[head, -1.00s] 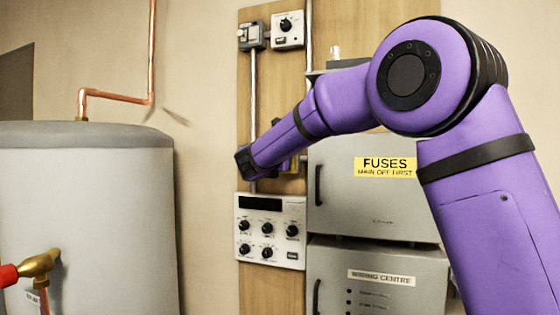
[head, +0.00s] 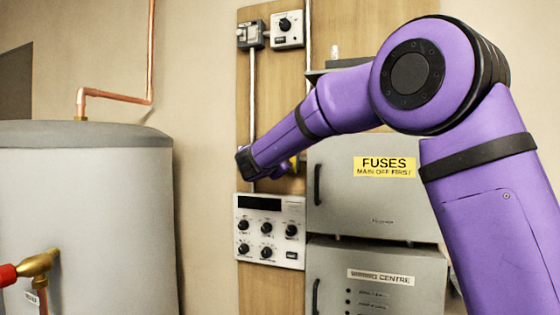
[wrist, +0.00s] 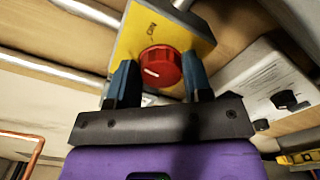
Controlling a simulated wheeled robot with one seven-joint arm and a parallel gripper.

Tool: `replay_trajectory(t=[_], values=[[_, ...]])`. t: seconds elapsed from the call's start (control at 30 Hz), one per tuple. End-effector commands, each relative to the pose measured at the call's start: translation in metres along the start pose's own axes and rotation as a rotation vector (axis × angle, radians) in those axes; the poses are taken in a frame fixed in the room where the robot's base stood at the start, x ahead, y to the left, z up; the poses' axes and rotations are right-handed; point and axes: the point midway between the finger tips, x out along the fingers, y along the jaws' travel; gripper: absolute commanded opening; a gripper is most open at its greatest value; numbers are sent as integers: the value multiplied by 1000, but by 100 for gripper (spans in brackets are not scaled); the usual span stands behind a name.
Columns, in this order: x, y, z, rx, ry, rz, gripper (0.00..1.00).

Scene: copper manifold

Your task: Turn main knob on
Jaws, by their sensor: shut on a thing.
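The main knob (wrist: 160,66) is a round red dial with a white mark, set on a yellow plate (wrist: 135,38) in the wrist view. My gripper (wrist: 159,72) has one blue finger on each side of the knob and is shut on it. The mark on the knob points toward its lower left in this view. In the head view, my purple forearm hides the knob. Only a small bit of yellow shows beside my wrist (head: 248,160).
A white control panel (head: 270,205) with several black knobs sits just below my wrist. Grey fuse (head: 370,205) and wiring cabinets stand to the right. A thermostat-like box (head: 287,28) is above, and a large grey tank (head: 85,210) stands at left.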

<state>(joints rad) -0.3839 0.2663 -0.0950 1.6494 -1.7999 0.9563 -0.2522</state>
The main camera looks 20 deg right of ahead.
Motion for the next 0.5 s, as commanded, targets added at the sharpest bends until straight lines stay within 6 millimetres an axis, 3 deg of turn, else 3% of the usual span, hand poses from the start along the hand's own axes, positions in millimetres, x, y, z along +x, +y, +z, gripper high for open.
replay_trajectory(t=[0.5], values=[[0,-3,-1,458,1,-2,22]])
